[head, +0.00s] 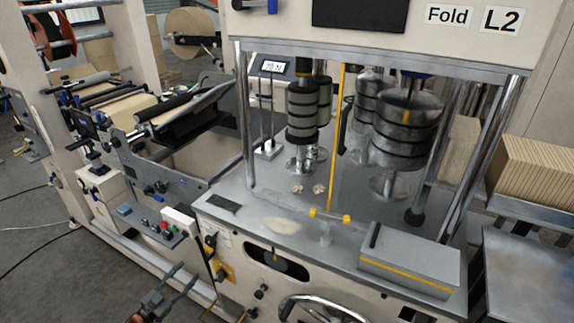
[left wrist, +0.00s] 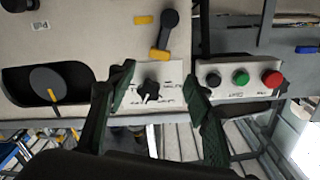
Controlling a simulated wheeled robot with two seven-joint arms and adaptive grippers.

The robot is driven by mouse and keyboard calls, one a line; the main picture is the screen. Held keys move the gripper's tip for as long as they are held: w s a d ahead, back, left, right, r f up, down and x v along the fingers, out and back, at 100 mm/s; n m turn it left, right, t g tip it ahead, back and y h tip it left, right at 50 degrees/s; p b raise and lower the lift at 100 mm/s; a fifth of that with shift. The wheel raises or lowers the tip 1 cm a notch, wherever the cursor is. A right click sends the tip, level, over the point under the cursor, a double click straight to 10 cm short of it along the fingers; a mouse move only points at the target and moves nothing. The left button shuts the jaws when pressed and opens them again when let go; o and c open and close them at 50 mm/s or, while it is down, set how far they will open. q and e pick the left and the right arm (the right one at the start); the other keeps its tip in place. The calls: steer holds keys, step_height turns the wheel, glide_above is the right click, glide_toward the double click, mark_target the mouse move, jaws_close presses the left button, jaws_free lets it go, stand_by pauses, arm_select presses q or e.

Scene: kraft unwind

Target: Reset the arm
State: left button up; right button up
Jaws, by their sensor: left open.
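My left gripper (head: 187,272) is at the bottom of the head view, low in front of the machine's front panel. Its two fingers are spread and nothing is seen between them there. In the left wrist view the open fingers (left wrist: 163,98) frame a black rotary knob (left wrist: 148,90) on a white labelled plate. I cannot tell how far the fingertips are from the knob; no contact is clear. My right gripper is not in view.
The machine table (head: 265,207) carries a grey box (head: 410,257) with a yellow stripe. A handwheel (head: 325,308) juts from its front. A button box shows a green button (left wrist: 240,77) and a red button (left wrist: 272,79).

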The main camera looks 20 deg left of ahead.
arm_select(q)
steer(key=shift+f, duration=0.1)
steer(key=s+d+f+n+g+y+p, duration=0.1)
steer(key=s+f+g, duration=0.2)
steer(key=s+f, duration=0.6)
steer(key=s+d+f+n+g+y+p, duration=0.1)
steer(key=s+d+f+n+g, duration=0.3)
steer(key=f, duration=0.9)
steer(key=s+a+f+m+g+y+p, duration=0.1)
steer(key=s+f+y, duration=0.1)
steer(key=s+f, duration=0.75)
steer(key=s+d+f+g, duration=0.3)
steer(key=s+d+f, duration=0.3)
steer(key=s, duration=0.5)
steer(key=s+d+f+g+h+p, duration=0.1)
steer(key=s+d+f+g, duration=0.2)
steer(key=s+d+f, duration=0.3)
steer(key=s+d+f+g+h+p, duration=0.1)
steer(key=s+d+f+g, duration=0.2)
steer(key=s+d+f, duration=0.4)
steer(key=s+d, duration=0.4)
steer(key=s, duration=0.5)
steer(key=shift+d+g, duration=0.3)
steer(key=shift+d, duration=0.05)
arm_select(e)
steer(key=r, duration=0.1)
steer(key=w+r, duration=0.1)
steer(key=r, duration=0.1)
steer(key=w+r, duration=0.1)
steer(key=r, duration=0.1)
